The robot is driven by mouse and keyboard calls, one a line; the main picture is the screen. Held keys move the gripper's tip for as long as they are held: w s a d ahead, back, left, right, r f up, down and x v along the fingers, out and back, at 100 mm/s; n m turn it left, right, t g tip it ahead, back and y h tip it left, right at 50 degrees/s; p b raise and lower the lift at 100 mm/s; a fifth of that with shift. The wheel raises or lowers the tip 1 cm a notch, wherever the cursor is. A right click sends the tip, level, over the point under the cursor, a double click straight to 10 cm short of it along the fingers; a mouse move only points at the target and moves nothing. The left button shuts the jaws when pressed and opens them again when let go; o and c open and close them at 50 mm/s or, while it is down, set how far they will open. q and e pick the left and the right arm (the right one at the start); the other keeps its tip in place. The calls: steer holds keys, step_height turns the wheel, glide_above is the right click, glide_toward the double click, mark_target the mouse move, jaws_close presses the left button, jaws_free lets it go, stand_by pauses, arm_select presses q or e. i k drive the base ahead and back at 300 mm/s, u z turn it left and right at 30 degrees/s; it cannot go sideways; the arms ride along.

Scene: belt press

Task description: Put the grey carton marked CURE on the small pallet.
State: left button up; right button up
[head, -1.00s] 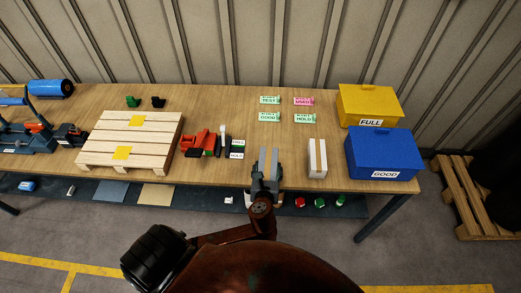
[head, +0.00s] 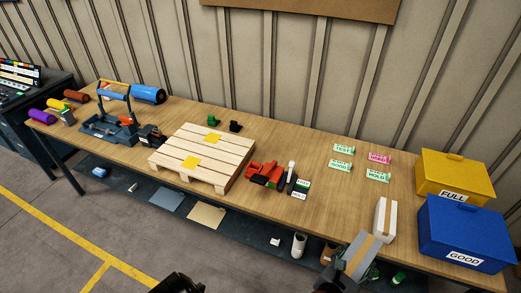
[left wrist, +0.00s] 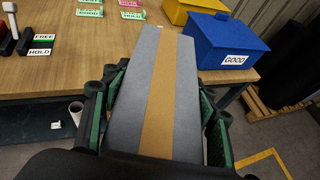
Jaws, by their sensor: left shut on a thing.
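The grey carton (head: 360,256) with a tan tape strip is in my left gripper (head: 348,270), in front of the table's front edge at the lower right of the head view. In the left wrist view the carton (left wrist: 182,85) fills the middle, between the green-padded fingers, which are shut on it. No CURE marking shows on the faces I see. The small pallet (head: 226,150), pale wood with two yellow squares on top, lies on the table left of the carton, with nothing else on it. My right gripper is not in view.
A white taped carton (head: 385,220) stands just behind the held one. Blue GOOD (head: 460,236) and yellow FULL (head: 455,176) boxes stand at right. A red tool (head: 265,174) and FREE/HOLD blocks (head: 299,188) lie right of the pallet. The table (head: 310,225) is bare between these and the white carton.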

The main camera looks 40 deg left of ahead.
mark_target(203, 149)
steer(key=u, duration=0.25)
steer(key=k, duration=0.35)
steer(key=u, duration=0.6)
steer(key=i, duration=1.4)
steer(key=u, duration=0.25)
